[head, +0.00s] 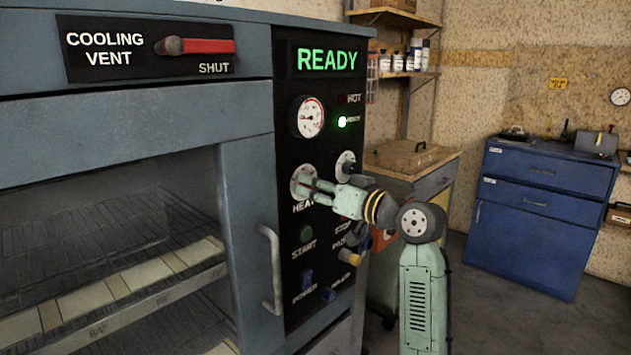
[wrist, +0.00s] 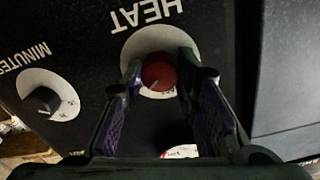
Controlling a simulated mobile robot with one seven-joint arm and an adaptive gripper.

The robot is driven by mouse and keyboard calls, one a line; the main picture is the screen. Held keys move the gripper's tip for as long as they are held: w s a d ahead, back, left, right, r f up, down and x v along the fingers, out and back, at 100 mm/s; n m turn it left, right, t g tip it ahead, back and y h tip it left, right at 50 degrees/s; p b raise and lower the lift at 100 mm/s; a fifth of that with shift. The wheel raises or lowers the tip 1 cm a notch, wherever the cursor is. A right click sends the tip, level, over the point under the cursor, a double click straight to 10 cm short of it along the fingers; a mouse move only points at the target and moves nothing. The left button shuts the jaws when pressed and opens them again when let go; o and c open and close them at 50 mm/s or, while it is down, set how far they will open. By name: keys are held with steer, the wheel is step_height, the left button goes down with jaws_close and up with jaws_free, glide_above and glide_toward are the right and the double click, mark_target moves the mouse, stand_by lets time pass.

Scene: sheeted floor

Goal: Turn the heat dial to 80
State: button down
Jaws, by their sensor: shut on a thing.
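The heat dial (head: 299,175) is on the black control panel, partly hidden by my fingers in the head view. In the wrist view, which is turned upside down, its red knob (wrist: 158,71) sits on a round white scale plate under the word HEAT. My gripper (head: 308,187) reaches the panel from the right and is shut on the knob, with one finger on each side. A light mark shows on the knob near its lower edge in the wrist view. The scale numbers are too small or hidden to read.
The minutes dial (wrist: 41,102) is close beside the heat dial. A gauge (head: 308,117) and a green READY display (head: 327,60) are above. Start button (head: 306,233), switches and a door handle (head: 271,268) are below and left. The cooling vent lever (head: 200,46) is at SHUT.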

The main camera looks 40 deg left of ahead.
steer(key=shift+m, duration=0.6)
steer(key=c, duration=1.2)
jaws_free()
steer(key=shift+c, duration=0.2)
steer(key=shift+d, duration=0.15)
steer(key=s+d, duration=0.1)
steer(key=d, duration=1)
steer(key=shift+d, duration=0.35)
